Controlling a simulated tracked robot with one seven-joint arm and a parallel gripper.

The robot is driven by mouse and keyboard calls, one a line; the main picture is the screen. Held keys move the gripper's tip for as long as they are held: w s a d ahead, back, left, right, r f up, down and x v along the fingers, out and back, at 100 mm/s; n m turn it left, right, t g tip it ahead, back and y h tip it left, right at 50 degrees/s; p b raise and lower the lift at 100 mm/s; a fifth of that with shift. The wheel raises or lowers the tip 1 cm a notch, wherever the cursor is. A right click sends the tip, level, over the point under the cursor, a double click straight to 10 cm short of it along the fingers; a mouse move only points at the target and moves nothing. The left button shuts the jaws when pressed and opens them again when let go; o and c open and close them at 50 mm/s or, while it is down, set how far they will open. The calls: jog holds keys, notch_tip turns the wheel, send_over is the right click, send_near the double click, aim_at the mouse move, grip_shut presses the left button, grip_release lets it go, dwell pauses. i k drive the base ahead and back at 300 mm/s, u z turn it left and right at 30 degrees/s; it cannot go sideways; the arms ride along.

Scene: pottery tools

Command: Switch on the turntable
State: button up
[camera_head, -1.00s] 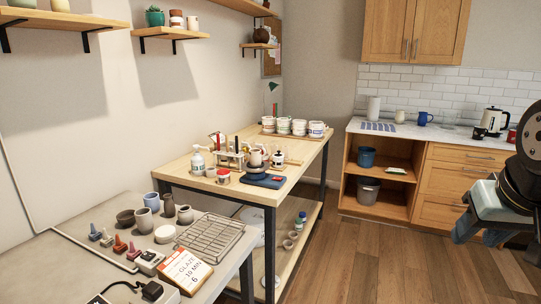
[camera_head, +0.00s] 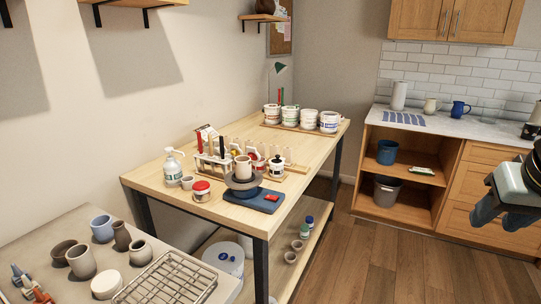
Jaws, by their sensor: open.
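The turntable (camera_head: 238,193) stands near the front edge of the wooden table. It has a blue base, a dark round wheel head and a small red part on the right side of the base (camera_head: 271,198). A beige cup (camera_head: 243,167) sits on the wheel head. My gripper (camera_head: 497,216) is at the far right of the picture, in the air well apart from the turntable. It is open and empty, with its dark fingers pointing down.
A grey table with pots and a wire rack (camera_head: 168,281) is at front left. Wooden floor (camera_head: 380,262) is free.

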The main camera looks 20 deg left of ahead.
aim_at(269, 197)
jog(key=z, duration=0.1)
jog(key=i, duration=1.35)
jog(key=u, duration=1.75)
